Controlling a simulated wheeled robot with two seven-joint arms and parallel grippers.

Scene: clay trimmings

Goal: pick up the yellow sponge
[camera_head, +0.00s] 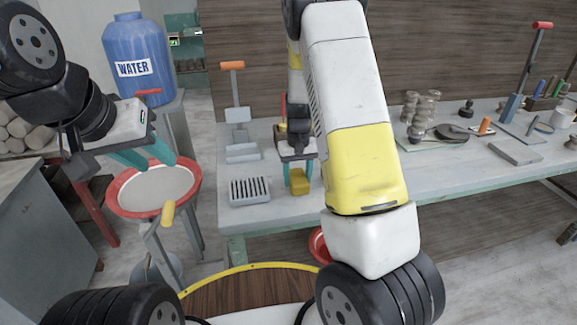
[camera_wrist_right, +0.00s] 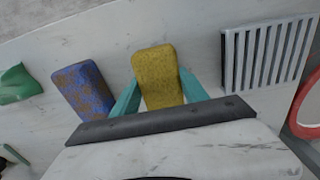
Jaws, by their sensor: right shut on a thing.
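The yellow sponge (camera_head: 300,181) is at the front edge of the workbench, below my right gripper (camera_head: 298,172). In the right wrist view the sponge (camera_wrist_right: 158,78) stands between the two teal fingers (camera_wrist_right: 157,95), which touch its sides; the gripper is shut on it. I cannot tell whether the sponge still touches the bench. My left gripper (camera_head: 146,156) is at the left above the red-rimmed basin, its teal fingers apart with nothing between them.
A blue and brown sponge (camera_wrist_right: 84,90) lies close left of the yellow one in the wrist view. A slotted grey tray (camera_head: 249,191) is on the other side. The red-rimmed basin (camera_head: 112,196) and blue water barrel (camera_head: 138,55) stand left. Pots (camera_head: 427,105) stand right on the bench.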

